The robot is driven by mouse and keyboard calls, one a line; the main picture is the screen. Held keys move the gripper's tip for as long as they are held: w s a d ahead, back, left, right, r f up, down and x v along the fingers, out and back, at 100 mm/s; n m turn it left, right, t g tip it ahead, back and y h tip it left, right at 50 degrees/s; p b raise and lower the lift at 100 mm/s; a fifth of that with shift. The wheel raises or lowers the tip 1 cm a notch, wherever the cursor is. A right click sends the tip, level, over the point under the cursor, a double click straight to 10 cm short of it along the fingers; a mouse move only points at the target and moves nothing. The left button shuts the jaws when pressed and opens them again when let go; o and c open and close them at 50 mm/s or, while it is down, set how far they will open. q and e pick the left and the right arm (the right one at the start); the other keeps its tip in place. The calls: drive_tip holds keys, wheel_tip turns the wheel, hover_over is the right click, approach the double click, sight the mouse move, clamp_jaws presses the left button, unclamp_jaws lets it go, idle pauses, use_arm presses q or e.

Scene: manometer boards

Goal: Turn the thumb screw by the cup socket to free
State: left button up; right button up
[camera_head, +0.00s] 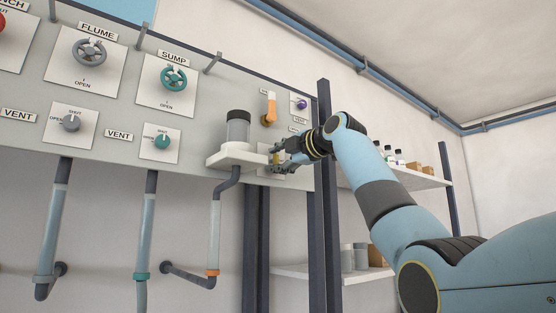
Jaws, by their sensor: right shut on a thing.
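The cup socket (238,158) is a white bracket low on the right end of the grey panel. A clear jar with a dark lid (238,128) stands upright in it. My right gripper (277,158) is just right of the bracket, shut on a small yellowish thumb screw (276,157). The fingers cover most of the screw and part of a small plate behind it, so its setting cannot be read. My left gripper is out of view.
The panel (110,90) carries valve wheels labelled FLUME (89,52) and SUMP (173,77) and smaller vent knobs. An orange handle (270,107) sits just above my gripper. Pipes (145,225) hang below. Dark posts and shelves with bottles (395,158) stand at right.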

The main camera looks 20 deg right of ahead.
drive_tip(key=shift+f, duration=0.1)
drive_tip(key=o, duration=1.1)
drive_tip(key=shift+o, duration=0.2)
drive_tip(key=v, duration=1.2)
